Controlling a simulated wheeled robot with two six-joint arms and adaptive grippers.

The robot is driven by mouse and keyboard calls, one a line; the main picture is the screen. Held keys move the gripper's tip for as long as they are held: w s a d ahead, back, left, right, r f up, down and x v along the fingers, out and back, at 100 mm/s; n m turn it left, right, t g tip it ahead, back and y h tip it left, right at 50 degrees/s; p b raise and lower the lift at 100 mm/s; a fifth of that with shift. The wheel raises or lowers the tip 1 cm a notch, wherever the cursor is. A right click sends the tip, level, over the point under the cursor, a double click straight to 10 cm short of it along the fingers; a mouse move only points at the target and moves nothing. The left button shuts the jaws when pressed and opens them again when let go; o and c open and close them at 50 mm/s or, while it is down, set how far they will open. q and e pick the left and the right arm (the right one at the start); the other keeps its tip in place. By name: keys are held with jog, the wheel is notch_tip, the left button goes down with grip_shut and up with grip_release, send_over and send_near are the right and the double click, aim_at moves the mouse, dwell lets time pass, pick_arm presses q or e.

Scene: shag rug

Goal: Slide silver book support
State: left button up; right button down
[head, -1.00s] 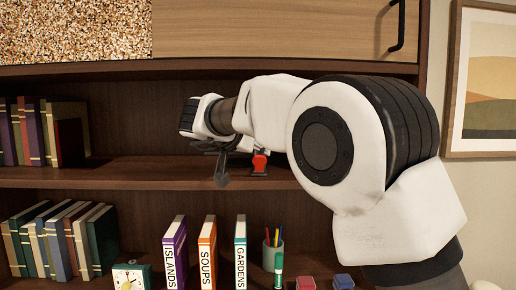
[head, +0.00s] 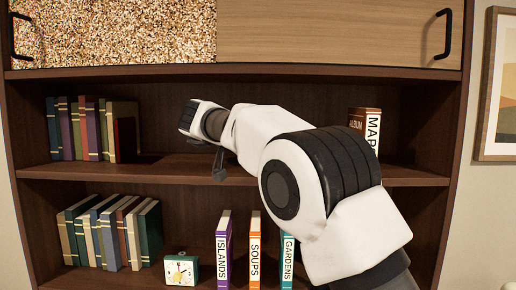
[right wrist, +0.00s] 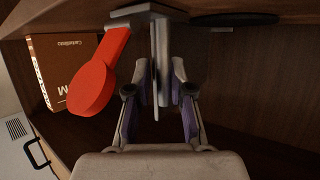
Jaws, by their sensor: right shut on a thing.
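The silver book support shows in the right wrist view as a narrow grey upright plate (right wrist: 160,62) with a flat piece at the top of the picture. My right gripper (right wrist: 158,88) is shut on this plate, with one finger on each side. In the head view my right arm reaches in from the right to the upper open shelf. There the support cannot be made out, and a small dark shape below the wrist is unclear. My left gripper is in neither view.
A red round-ended object (right wrist: 97,82) is close beside the support. Brown and white books (head: 364,122) stand at the shelf's right. A row of books (head: 88,130) stands at its left. A black disc (right wrist: 236,19) lies near the wrist view's top.

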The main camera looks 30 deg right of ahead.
jog(key=c, duration=1.4)
grip_release()
jog(key=shift+s+d+r, duration=0.1)
jog(key=shift+s+d, duration=0.2)
jog(key=shift+d, duration=0.2)
jog(key=shift+s+d+r, duration=0.1)
jog(key=shift+s+d, duration=0.2)
jog(key=shift+d, duration=0.2)
jog(key=shift+c, duration=0.2)
jog(key=shift+o, duration=1.3)
jog(key=shift+s+d, duration=0.1)
jog(key=shift+d, duration=0.2)
jog(key=shift+f, duration=0.15)
jog(key=shift+w+a, duration=0.5)
jog(key=shift+a, duration=0.35)
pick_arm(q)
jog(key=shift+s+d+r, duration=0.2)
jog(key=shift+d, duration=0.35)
pick_arm(e)
jog(key=v, duration=1.1)
jog(key=shift+s+d, duration=0.25)
jog(key=shift+a, duration=0.1)
